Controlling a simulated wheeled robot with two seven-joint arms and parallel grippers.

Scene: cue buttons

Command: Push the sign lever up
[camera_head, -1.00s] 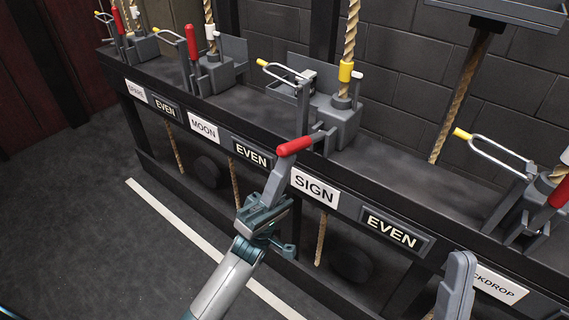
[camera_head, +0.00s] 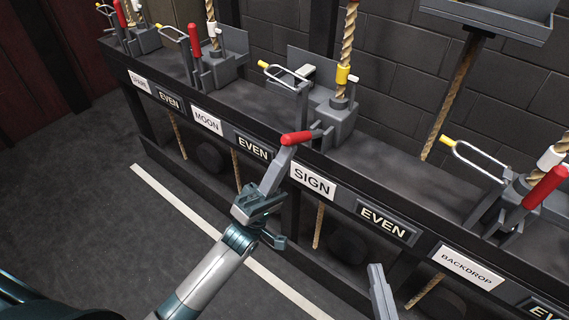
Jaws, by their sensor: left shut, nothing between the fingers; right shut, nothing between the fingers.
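The sign lever has a red handle (camera_head: 297,138) that sticks out nearly level over the front edge of the rail, above the white SIGN label (camera_head: 312,181). It is joined to a grey rope-lock base (camera_head: 335,120). My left gripper (camera_head: 285,155) is shut and empty. Its fingers point up, with their tips right at the underside of the red handle's outer end; I cannot tell for sure whether they touch. My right gripper (camera_head: 377,270) is shut and only partly in view at the bottom, below the EVEN plate and apart from the levers.
The moon lever (camera_head: 194,55) and the backdrop lever (camera_head: 545,187) have red handles standing more upright. A yellow-tipped wire loop (camera_head: 284,71) stands beside the sign rope (camera_head: 346,45). Open floor (camera_head: 95,240) lies at the left.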

